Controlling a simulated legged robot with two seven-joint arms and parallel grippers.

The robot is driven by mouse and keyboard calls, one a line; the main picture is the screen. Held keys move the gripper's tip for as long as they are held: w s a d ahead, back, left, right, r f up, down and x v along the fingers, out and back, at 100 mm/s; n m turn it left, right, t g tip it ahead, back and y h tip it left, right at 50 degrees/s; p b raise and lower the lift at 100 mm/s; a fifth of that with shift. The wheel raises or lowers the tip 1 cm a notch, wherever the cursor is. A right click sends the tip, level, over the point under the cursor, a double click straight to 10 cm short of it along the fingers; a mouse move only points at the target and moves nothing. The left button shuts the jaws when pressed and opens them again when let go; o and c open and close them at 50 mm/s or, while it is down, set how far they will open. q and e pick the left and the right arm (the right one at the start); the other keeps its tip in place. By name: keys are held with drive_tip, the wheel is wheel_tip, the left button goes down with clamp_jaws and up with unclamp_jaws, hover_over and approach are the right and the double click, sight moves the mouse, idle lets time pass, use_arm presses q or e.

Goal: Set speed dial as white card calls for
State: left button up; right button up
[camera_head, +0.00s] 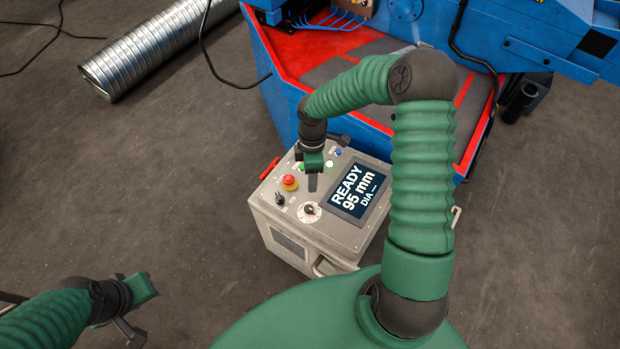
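A grey control box (334,236) stands on the floor with its panel facing up. On the panel is a white round dial (309,209) with a dark knob; its setting is too small to read. The panel's screen (354,192) reads "READY", "95 mm" and "DIA" followed by a dash. I see no white card. My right gripper (313,183) points down above the panel, just behind the dial and apart from it, with nothing visible in it. My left gripper (152,287) is low at the left, away from the box. Neither gripper's finger gap can be made out.
A red emergency stop (289,183) sits beside the dial, with a black knob (280,199) nearby. A blue machine (385,100) with a red-edged base stands behind the box. A spiral metal duct (150,50) and black cables lie at upper left.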

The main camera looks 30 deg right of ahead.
drive_tip(key=s+d+f+m+g+y, duration=0.15)
drive_tip(key=s+m, duration=0.25)
drive_tip(key=m, duration=0.5)
drive_tip(key=m+t+y, duration=0.2)
drive_tip(key=m+t, duration=0.1)
drive_tip(key=m, duration=2.3)
approach(309, 207)
drive_tip(key=p+x, duration=0.1)
drive_tip(key=x, duration=0.7)
drive_tip(key=shift+f+p, duration=0.25)
drive_tip(key=shift+p, duration=0.05)
